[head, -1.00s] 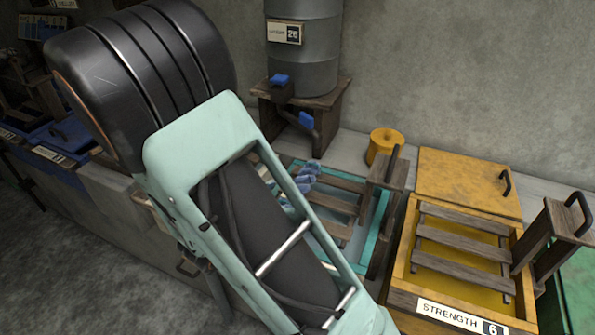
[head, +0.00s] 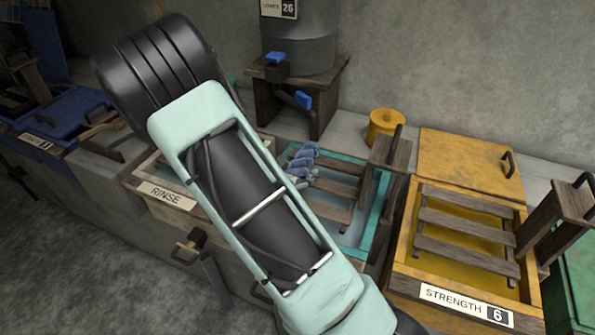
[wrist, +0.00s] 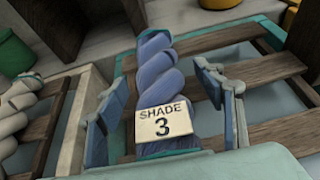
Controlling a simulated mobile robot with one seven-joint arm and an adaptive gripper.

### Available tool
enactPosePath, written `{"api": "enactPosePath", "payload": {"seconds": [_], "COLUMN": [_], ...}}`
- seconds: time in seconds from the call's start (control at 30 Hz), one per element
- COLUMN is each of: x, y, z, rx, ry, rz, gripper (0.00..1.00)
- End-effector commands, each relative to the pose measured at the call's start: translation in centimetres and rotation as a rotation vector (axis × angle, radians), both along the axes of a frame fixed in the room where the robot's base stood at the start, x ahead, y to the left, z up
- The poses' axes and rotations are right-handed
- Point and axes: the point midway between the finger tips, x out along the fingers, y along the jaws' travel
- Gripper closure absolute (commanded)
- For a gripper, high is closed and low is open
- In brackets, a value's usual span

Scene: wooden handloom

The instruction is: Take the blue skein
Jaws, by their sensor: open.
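The blue skein (wrist: 158,75) is a twisted hank with a white tag (wrist: 160,118) reading SHADE 3. It lies on wooden slats (wrist: 260,78) over a teal-edged vat. My gripper (wrist: 162,90) is open in the wrist view, with one finger on each side of the skein.
A pale twisted skein (wrist: 22,105) lies on the neighbouring slats at the left of the wrist view.

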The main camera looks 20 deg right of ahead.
Motion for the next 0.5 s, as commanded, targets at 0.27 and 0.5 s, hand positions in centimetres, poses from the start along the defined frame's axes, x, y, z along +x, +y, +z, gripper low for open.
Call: {"api": "enactPosePath", "payload": {"seconds": [0.27, 0.5], "x": [0.86, 0.84], "y": [-0.86, -0.84], "z": [-0.52, -0.5], "rx": [0.001, 0.001], "ry": [0.0, 0.0], "rz": [0.001, 0.001], "gripper": [0.38, 0.54]}}
